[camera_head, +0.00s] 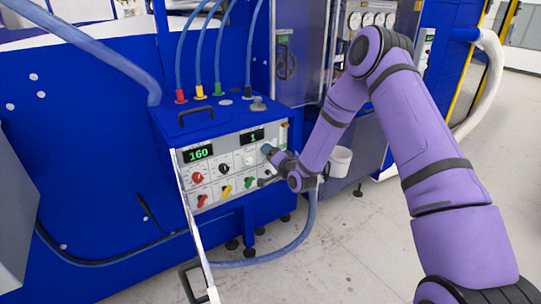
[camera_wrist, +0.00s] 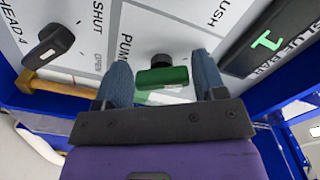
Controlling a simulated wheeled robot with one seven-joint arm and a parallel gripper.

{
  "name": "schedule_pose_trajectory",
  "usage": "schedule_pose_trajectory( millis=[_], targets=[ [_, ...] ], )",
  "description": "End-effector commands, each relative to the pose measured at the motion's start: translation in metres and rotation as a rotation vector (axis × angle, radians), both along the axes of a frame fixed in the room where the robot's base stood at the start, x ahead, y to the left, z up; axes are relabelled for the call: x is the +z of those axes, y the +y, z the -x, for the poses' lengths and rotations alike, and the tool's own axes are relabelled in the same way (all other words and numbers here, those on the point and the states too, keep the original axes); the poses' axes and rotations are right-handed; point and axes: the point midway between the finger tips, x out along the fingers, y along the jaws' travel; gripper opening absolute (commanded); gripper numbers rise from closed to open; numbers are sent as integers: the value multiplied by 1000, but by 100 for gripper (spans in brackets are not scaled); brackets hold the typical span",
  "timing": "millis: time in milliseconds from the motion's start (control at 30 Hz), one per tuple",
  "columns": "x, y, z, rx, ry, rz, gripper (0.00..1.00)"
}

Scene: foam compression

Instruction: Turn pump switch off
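The control panel (camera_head: 215,172) is a white face on a blue box in the head view. The pump switch (camera_wrist: 165,77) is a green lever on a dark round base, beside partly hidden "PUMP" lettering in the wrist view. My gripper (camera_wrist: 160,66) is open, with one blue-grey finger on each side of the green lever. I cannot tell whether either finger touches it. In the head view my gripper (camera_head: 267,150) is at the right part of the panel, and I cannot make out the pump switch there.
In the wrist view, a black knob (camera_wrist: 48,44) and a brass-coloured fitting (camera_wrist: 55,86) are at left.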

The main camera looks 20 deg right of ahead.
Motion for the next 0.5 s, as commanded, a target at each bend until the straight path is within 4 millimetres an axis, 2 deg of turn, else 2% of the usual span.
schedule_pose_trajectory(
  millis=[67, 333, 500],
  targets=[
    [0, 0, 0, 0, 0, 0, 79],
    [1, 0, 0, 0, -2, -2, 79],
    [1, -5, 13, 0, -1, -1, 79]
  ],
)
